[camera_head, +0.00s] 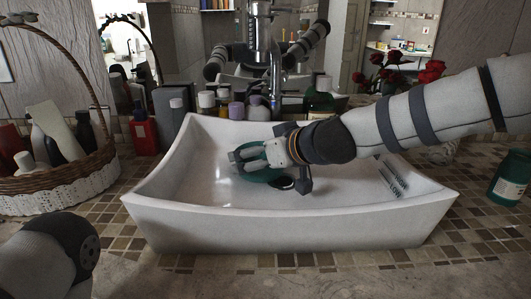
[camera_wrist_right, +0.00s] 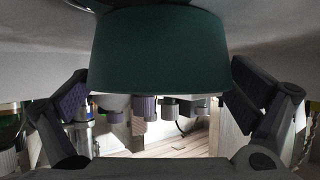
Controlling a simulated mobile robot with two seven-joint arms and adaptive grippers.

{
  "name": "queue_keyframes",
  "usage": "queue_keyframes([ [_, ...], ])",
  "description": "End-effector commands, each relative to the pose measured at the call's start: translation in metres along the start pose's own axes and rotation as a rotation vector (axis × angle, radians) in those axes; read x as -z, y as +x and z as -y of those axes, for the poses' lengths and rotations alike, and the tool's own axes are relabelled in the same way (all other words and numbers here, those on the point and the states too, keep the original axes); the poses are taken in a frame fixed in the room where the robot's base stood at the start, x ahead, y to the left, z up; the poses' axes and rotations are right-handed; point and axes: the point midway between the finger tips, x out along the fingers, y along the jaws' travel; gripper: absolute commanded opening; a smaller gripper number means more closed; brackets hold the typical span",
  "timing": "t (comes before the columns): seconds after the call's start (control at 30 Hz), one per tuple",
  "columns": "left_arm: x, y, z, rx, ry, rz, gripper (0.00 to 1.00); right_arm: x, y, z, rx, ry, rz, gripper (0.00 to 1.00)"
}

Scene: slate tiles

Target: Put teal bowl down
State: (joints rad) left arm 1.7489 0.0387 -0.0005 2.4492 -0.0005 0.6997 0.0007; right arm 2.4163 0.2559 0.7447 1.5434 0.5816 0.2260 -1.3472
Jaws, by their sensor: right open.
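The teal bowl (camera_head: 262,175) sits low in the white sink (camera_head: 300,226), close to the dark drain, partly hidden by my right gripper (camera_head: 240,157). In the right wrist view the bowl (camera_wrist_right: 160,52) fills the upper middle, between the two spread fingers of the right gripper (camera_wrist_right: 160,92). The fingers are open, with a gap showing between each pad and the bowl wall. The bowl seems to rest on the sink floor, though the contact is hard to see. My left arm shows only a link at the lower left; its gripper is out of view.
Toiletry bottles (camera_head: 236,110) crowd behind the sink below a tap (camera_head: 275,80). A wicker basket (camera_head: 60,180) with bottles stands left. A green jar (camera_head: 510,178) stands right. Two toothbrush-like items (camera_head: 391,180) lie on the sink's right side. The sink's left part is clear.

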Motion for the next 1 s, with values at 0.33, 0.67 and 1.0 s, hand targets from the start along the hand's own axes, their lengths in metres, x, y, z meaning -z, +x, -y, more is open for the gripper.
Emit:
queue_keyframes([
  [0.33, 0.013, -0.023, -0.001, -0.003, 0.000, -0.068, 0.38, 0.011, -0.073, 0.000, -0.004, -0.007, -0.013, 1.00],
  [0.67, 0.022, -0.038, -0.001, -0.005, 0.000, -0.113, 0.38, 0.005, -0.121, 0.000, -0.002, -0.004, -0.005, 1.00],
  [1.0, 0.022, -0.037, -0.001, -0.005, 0.000, -0.111, 0.38, 0.002, -0.122, 0.000, 0.000, -0.001, -0.001, 1.00],
])
